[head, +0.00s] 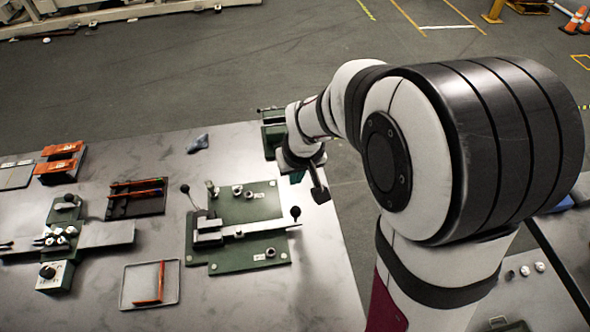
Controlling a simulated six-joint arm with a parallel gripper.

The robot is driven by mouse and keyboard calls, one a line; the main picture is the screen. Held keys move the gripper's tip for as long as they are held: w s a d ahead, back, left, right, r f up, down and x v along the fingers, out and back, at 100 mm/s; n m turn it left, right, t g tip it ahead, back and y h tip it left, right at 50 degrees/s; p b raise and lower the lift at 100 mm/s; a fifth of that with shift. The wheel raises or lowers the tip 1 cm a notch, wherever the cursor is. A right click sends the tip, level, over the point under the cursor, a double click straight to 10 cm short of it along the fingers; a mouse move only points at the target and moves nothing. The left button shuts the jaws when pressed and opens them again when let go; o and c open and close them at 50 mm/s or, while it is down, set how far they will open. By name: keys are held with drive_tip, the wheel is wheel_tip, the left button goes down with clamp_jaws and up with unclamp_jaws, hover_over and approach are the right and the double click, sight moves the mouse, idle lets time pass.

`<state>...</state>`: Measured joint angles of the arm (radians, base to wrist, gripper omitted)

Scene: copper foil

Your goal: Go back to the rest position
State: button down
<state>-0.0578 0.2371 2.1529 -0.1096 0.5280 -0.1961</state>
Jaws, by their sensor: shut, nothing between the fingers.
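My gripper (318,186) is at the end of my white and black arm, over the right edge of the grey table (85,285). It points down and is shut, with nothing in it. It is just right of and above the green fixture plate (240,265), apart from the lever knob there as far as I can tell. The fixture carries a metal slide (250,229) and lever handles. My arm hides part of the table's right edge and the floor behind it.
A tray (170,296) with an orange strip lies at the front. A dark box (122,206), a green roller device (66,222) and orange pieces (60,158) stand at left. Open floor (240,60) lies beyond.

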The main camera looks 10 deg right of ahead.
drive_tip(key=s+r+m+g, duration=0.1)
drive_tip(key=s+r+m, duration=0.2)
drive_tip(key=s, duration=0.9)
drive_tip(key=s+a+r+m+g+y, duration=0.1)
drive_tip(key=s+r+m+g, duration=0.1)
drive_tip(key=s, duration=1.1)
wheel_tip(320, 180, up, 2)
drive_tip(key=shift+r+m+g+y, duration=0.15)
drive_tip(key=shift+m+g+y, duration=0.15)
drive_tip(key=shift+m, duration=0.6)
